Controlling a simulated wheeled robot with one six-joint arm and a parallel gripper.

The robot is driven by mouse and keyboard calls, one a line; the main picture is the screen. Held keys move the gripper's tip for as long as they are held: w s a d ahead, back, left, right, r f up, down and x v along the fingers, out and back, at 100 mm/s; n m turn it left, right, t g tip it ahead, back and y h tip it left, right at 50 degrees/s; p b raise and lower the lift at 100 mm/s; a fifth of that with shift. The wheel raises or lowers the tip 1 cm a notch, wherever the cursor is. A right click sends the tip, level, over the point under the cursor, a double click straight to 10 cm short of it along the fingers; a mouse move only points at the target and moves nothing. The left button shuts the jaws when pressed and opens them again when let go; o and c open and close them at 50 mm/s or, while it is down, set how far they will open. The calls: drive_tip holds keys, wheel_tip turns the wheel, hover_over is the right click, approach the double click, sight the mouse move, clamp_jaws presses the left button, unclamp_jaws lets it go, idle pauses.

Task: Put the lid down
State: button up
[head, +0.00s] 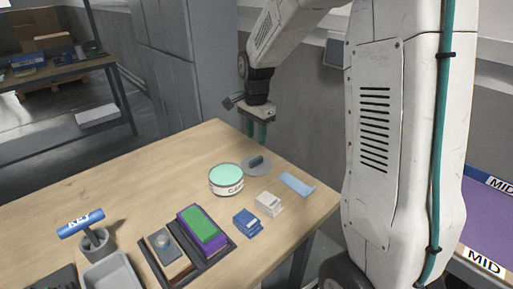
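A round grey lid (251,173) with a dark upright handle lies flat on the wooden table (130,195), just behind and right of a round white tin (227,188). The tin shows a pale green top and partly hidden lettering. My gripper (255,135) hangs above and behind the lid, near the table's far edge. Its two green fingers are apart, with nothing visible between them. The lid and the gripper do not touch.
A light blue flat piece (297,184), a white block (269,204) and a blue box (247,223) lie near the right edge. A dark tray (205,264) holds a purple-and-green block and a knobbed box. The table's back left is clear.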

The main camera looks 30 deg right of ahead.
drive_tip(key=s+a+r+n, duration=0.3)
drive_tip(key=s+r+n, duration=0.1)
drive_tip(key=s+r, duration=0.25)
drive_tip(key=s+a+r+n, duration=0.3)
drive_tip(key=s+r, duration=0.2)
drive_tip(key=s, duration=0.2)
drive_tip(key=s+a+n+t, duration=0.1)
drive_tip(key=s+a+n, duration=0.2)
drive_tip(key=s+n, duration=0.5)
drive_tip(key=s, duration=0.8)
drive_tip(key=shift+s+f+n, duration=0.35)
drive_tip(key=shift+f+n, duration=0.05)
drive_tip(key=shift+d, duration=0.1)
